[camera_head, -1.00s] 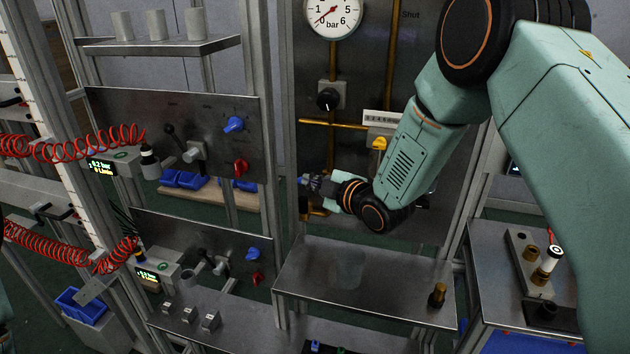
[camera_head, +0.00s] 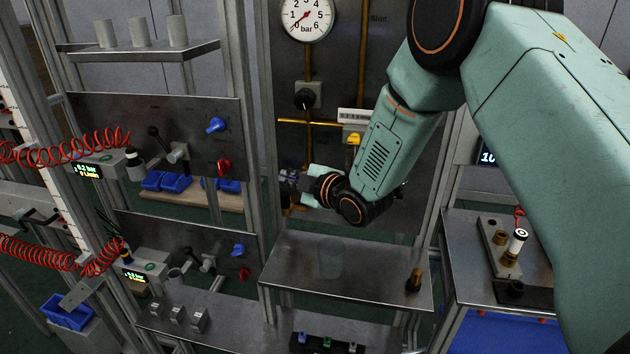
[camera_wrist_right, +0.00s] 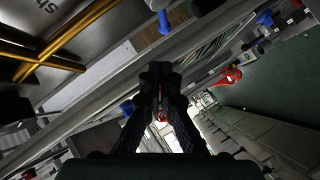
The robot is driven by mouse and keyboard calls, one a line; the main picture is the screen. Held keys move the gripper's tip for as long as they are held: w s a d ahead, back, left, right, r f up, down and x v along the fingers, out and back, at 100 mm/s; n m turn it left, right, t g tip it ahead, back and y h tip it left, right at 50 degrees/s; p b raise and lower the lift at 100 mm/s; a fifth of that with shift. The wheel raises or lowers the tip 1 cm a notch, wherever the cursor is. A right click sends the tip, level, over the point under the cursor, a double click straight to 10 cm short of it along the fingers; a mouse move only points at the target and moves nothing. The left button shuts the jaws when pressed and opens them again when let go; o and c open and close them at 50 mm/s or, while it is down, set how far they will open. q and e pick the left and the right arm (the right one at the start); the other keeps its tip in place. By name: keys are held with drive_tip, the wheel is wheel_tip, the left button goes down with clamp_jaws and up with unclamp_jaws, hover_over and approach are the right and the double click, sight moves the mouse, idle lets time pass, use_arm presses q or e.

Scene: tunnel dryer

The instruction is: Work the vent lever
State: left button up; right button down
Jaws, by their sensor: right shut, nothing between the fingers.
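My right gripper (camera_head: 288,179) is shut and empty, in front of the left part of the grey panel with the brass pipes. In the right wrist view its dark fingertips (camera_wrist_right: 160,76) meet. A blue handle (camera_wrist_right: 163,20) lies beyond the tips there, and another blue part (camera_wrist_right: 127,108) is to their left. No label marks a vent lever. A black-knobbed lever (camera_head: 156,133) stands on the upper left panel, with a blue knob (camera_head: 216,124) and a red knob (camera_head: 223,167). A similar lever (camera_head: 190,254) is on the lower panel. My left gripper is not in view.
A pressure gauge (camera_head: 308,18) and a black knob (camera_head: 305,98) are above my gripper. A yellow handle (camera_head: 353,138) is behind my forearm. Frame posts stand left of my gripper.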

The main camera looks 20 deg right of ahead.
drive_tip(key=r+v, duration=0.1)
drive_tip(key=v, duration=0.7)
drive_tip(key=shift+d+b, duration=0.15)
drive_tip(key=shift+b, duration=0.25)
drive_tip(key=s+f+m+g+h+b, duration=0.1)
drive_tip(key=s+f+m+g+b, duration=0.1)
drive_tip(key=s+f+m, duration=0.5)
drive_tip(key=s+f+m+g+h+b, duration=0.1)
drive_tip(key=s+f+m+g+b, duration=0.2)
drive_tip(key=f, duration=0.8)
drive_tip(key=s+f+m+g+h+b, duration=0.1)
drive_tip(key=s+f+m+g+b, duration=0.1)
drive_tip(key=s+f+m, duration=0.5)
drive_tip(key=s+f+n+g+h+b, duration=0.1)
drive_tip(key=s+f+g+b, duration=0.6)
drive_tip(key=s+f, duration=1.6)
drive_tip(key=b, duration=0.3)
drive_tip(key=shift+s+d+f+h, duration=0.2)
drive_tip(key=shift+d+h, duration=0.1)
drive_tip(key=shift+d, duration=0.1)
